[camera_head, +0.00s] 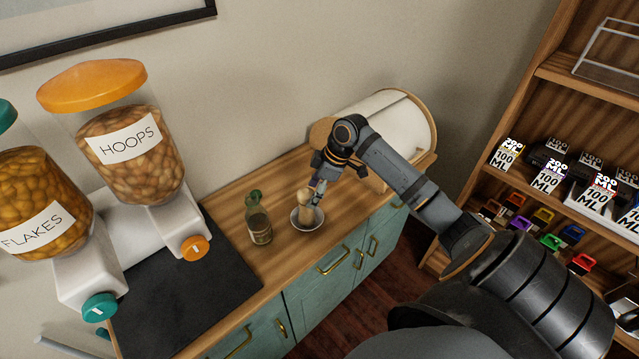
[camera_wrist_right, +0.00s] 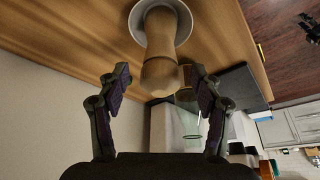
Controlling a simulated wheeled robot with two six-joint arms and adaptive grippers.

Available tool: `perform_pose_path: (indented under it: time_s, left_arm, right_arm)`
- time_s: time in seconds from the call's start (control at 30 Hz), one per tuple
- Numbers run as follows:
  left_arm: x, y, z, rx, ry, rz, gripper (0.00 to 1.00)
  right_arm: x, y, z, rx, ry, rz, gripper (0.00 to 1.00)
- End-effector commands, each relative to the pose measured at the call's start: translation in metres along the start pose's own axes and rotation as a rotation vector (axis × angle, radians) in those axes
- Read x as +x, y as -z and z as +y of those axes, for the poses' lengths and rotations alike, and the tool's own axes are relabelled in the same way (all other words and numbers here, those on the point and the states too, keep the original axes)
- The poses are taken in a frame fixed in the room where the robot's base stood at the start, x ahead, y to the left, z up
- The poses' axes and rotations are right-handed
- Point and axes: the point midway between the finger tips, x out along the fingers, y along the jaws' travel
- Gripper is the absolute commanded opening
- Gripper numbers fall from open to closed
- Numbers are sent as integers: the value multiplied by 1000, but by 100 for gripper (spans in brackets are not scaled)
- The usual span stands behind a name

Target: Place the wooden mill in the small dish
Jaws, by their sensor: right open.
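The wooden mill (camera_head: 305,198) stands in the small dish (camera_head: 308,224), a metal bowl on the wooden counter. In the right wrist view the mill (camera_wrist_right: 160,50) appears with its base inside the dish (camera_wrist_right: 185,30) and its rounded top toward my gripper. My right gripper (camera_head: 318,190) is just beside the mill's upper part. In the wrist view its fingers (camera_wrist_right: 160,82) are open, with clear gaps on both sides of the mill's top. Whether the mill is fully upright is hard to tell. My left gripper does not show.
A green glass bottle (camera_head: 258,220) stands close left of the dish. Two cereal dispensers, one labelled HOOPS (camera_head: 128,145), stand further left by a dark mat (camera_head: 190,305). A white roll-shaped bread bin (camera_head: 385,125) is behind my arm. Shelves (camera_head: 560,75) hold small boxes at right.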

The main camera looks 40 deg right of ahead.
Motion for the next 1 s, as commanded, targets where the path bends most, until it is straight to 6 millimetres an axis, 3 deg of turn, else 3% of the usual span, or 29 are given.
perform_pose_path:
  time_s: [0.13, 0.33, 1.0]
  left_arm:
    - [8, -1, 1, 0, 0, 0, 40]
    - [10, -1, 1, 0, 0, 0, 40]
    - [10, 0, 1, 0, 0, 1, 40]
  right_arm:
    - [-33, -2, 1, -2, -4, -5, 65]
    - [-57, -1, 0, -1, -1, -3, 65]
    - [-61, 0, 0, 1, 2, 0, 65]
